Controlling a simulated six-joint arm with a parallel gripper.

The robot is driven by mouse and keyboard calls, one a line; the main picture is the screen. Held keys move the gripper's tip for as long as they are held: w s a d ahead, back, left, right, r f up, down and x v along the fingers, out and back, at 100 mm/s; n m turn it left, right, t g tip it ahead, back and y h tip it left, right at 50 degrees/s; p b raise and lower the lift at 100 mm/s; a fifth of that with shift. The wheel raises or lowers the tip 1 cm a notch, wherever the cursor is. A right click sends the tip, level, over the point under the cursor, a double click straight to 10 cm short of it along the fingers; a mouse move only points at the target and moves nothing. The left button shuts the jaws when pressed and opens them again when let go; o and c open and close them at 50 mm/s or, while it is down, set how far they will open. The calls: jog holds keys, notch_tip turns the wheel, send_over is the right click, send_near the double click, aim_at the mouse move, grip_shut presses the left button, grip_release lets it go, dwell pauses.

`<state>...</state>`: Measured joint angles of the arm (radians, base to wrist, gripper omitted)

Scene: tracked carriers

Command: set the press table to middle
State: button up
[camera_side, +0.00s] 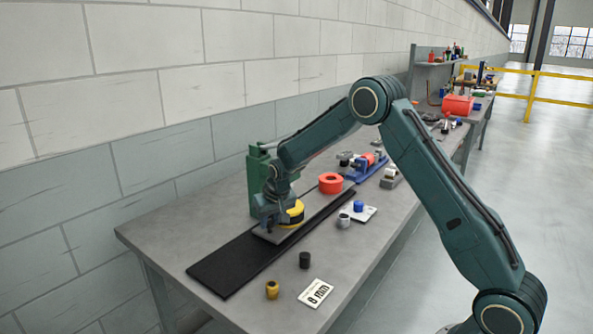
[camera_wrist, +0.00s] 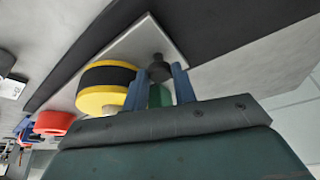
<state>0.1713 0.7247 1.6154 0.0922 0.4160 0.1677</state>
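The press table appears to be the light grey plate (camera_wrist: 130,47) on the long black track (camera_side: 232,262); its edge also shows in the side view (camera_side: 268,238). A yellow-and-black cylinder (camera_wrist: 103,88) stands on the plate, also seen beside my gripper in the side view (camera_side: 294,212). A dark knob (camera_wrist: 158,68) rises near the plate's edge. My gripper (camera_wrist: 156,80) points down at it, with its blue fingers apart on either side of the knob. I see a small gap at the left finger; contact at the right finger is unclear.
A green press frame (camera_side: 257,175) stands behind my gripper, close to the wall. The near track end is clear.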

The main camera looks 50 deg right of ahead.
grip_shut()
jog(key=a, duration=1.3)
jog(key=o, duration=0.5)
grip_release()
jog(key=shift+r, duration=0.1)
jog(key=v, duration=1.3)
jog(key=shift+s+r, duration=0.25)
jog(key=shift+r, duration=0.05)
jog(key=shift+s+r, duration=0.1)
